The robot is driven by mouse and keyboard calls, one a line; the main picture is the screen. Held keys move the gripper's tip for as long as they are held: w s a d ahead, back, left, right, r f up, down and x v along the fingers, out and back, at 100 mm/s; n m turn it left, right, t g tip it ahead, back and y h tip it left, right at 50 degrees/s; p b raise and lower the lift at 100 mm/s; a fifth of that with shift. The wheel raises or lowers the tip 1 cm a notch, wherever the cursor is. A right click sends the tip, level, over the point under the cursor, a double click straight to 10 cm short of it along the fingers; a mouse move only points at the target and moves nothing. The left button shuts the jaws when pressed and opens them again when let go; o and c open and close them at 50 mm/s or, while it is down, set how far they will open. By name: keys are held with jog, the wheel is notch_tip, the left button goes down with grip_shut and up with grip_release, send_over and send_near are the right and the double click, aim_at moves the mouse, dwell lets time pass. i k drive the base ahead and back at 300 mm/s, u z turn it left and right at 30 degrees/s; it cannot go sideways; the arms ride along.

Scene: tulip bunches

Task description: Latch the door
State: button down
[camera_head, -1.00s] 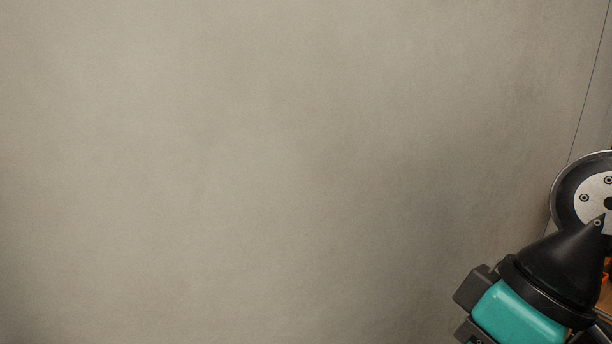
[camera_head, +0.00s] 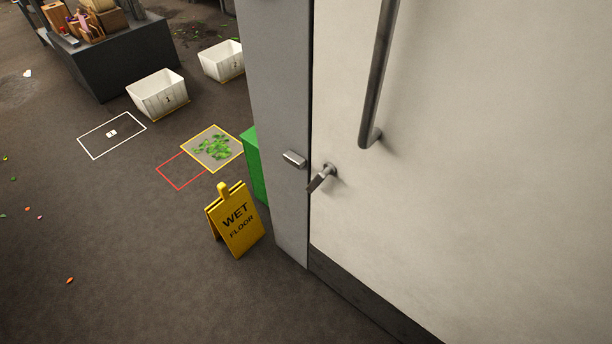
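The large pale door (camera_head: 480,180) fills the right side of the view, its left edge against the grey frame post (camera_head: 275,90) with only a thin dark line between them. A long dark vertical pull handle (camera_head: 378,80) is on the door. Below it, a small metal latch lever (camera_head: 321,178) is mounted near the door's edge and slants down to the left. A small metal catch (camera_head: 294,159) sits on the post, a little above and left of the lever. The lever looks apart from the catch. My gripper is not in view.
A yellow wet floor sign (camera_head: 236,222) stands on the floor left of the post. A green box (camera_head: 256,168) is partly hidden behind the post. White bins (camera_head: 158,96) and a dark table (camera_head: 110,55) are farther back. The floor at lower left is mostly clear.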

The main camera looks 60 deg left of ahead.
aim_at(319, 179)
jog(key=u, duration=1.9)
jog(key=k, duration=1.3)
jog(key=u, duration=0.65)
jog(key=i, duration=0.45)
jog(key=u, duration=0.65)
jog(key=i, duration=0.95)
jog(key=z, duration=0.5)
